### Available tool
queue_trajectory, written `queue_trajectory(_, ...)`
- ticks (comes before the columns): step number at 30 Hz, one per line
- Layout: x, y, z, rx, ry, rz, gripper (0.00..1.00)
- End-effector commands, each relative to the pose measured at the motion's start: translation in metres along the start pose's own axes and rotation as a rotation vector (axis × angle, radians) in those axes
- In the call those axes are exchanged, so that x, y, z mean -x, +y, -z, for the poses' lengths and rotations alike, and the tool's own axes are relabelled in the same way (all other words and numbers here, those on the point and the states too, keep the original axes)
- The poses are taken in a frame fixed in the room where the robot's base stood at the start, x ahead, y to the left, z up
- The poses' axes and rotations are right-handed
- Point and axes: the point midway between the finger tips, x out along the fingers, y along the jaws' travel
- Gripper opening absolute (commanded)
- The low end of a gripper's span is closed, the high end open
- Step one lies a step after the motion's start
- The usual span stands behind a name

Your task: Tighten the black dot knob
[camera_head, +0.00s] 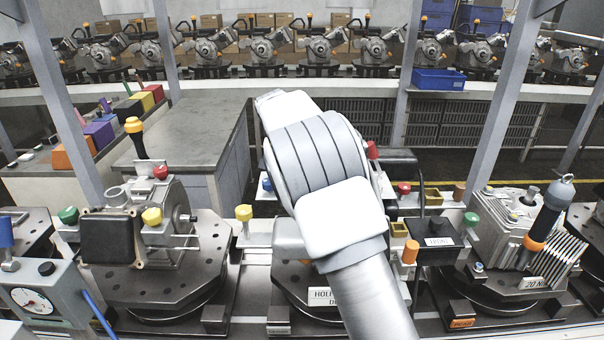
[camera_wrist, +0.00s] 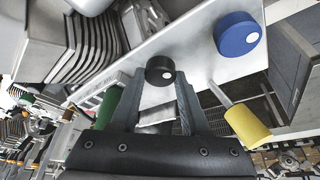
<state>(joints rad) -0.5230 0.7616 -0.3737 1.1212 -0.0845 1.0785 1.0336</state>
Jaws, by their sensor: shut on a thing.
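The black dot knob (camera_wrist: 160,70), a short black cylinder with a white dot, sits at the edge of a pale metal plate (camera_wrist: 185,45) in the wrist view. My gripper (camera_wrist: 158,82) is shut on it, with one finger at each side. A larger blue knob (camera_wrist: 237,34) with a white dot is on the same plate, up and to the right, apart from my fingers. In the head view my arm hides the gripper and the black knob.
In the wrist view a yellow knob (camera_wrist: 248,125) stands close to the right of my fingers, and a green one (camera_wrist: 108,107) to the left. In the head view, fixtures with an engine part (camera_head: 112,238) and a finned part (camera_head: 505,225) flank my arm.

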Motion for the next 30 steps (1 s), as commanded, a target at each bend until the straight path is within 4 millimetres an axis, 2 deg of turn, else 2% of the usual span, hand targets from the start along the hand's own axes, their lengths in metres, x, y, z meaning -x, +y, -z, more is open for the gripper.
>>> queue_trajectory(21, 0.0006, -0.0007, 0.0003, -0.067, 0.000, -0.025, 0.00)
queue_trajectory(22, 0.0005, -0.0007, 0.0003, -0.067, 0.000, -0.025, 0.51)
queue_trajectory(26, 0.0004, -0.0006, 0.0002, -0.066, 0.000, -0.025, 0.75)
queue_trajectory(30, 0.0002, -0.0005, 0.0001, -0.065, -0.001, -0.026, 0.76)
